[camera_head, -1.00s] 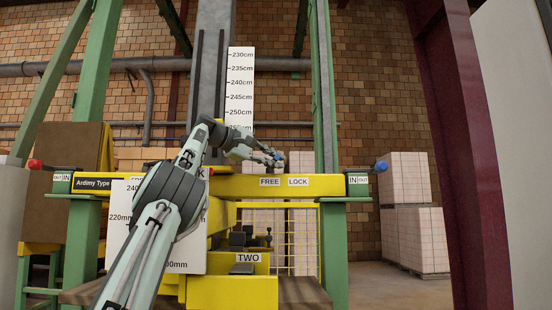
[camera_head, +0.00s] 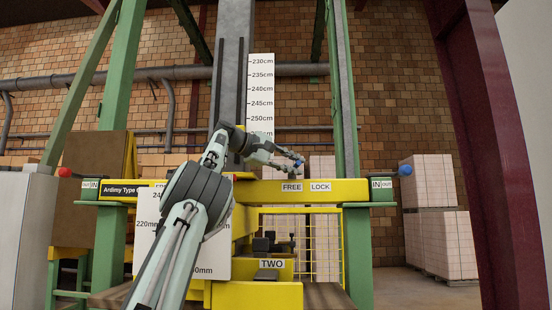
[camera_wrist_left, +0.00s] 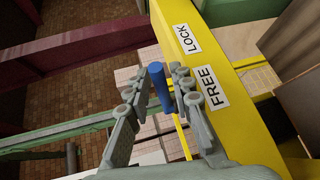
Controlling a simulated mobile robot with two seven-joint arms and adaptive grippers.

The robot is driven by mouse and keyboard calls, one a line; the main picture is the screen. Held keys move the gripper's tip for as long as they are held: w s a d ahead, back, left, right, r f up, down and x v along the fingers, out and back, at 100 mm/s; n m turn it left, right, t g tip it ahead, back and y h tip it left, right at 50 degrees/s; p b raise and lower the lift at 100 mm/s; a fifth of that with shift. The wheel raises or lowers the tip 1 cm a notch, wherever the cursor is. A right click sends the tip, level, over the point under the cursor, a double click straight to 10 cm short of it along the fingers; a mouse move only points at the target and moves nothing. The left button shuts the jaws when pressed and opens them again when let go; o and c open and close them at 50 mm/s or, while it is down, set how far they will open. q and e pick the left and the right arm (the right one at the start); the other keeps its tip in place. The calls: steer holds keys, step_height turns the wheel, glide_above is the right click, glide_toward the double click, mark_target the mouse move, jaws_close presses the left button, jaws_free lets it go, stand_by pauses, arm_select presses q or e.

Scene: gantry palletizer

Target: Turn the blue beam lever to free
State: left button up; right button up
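The blue beam lever (camera_wrist_left: 160,88) is a short blue rod beside the yellow beam. It stands between the two fingers of my left gripper (camera_wrist_left: 160,76) in the wrist view. The fingers are apart, and a narrow gap shows on the lever's left; contact on the right is unclear. In the head view the lever (camera_head: 299,164) shows as a small blue spot at my left gripper (camera_head: 296,159), above the FREE label (camera_head: 291,187) and left of the LOCK label (camera_head: 320,186). My right gripper is not in view.
The yellow beam (camera_head: 350,190) spans the green posts. A blue knob (camera_head: 405,170) is at its right end, a red knob (camera_head: 65,172) at its left. A measuring scale (camera_head: 261,90) stands behind. Wrapped stacks (camera_head: 435,215) stand at right.

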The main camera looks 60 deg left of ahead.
arm_select(q)
steer(key=v, duration=1.1)
steer(key=shift+d, duration=0.1)
steer(key=shift+c, duration=0.3)
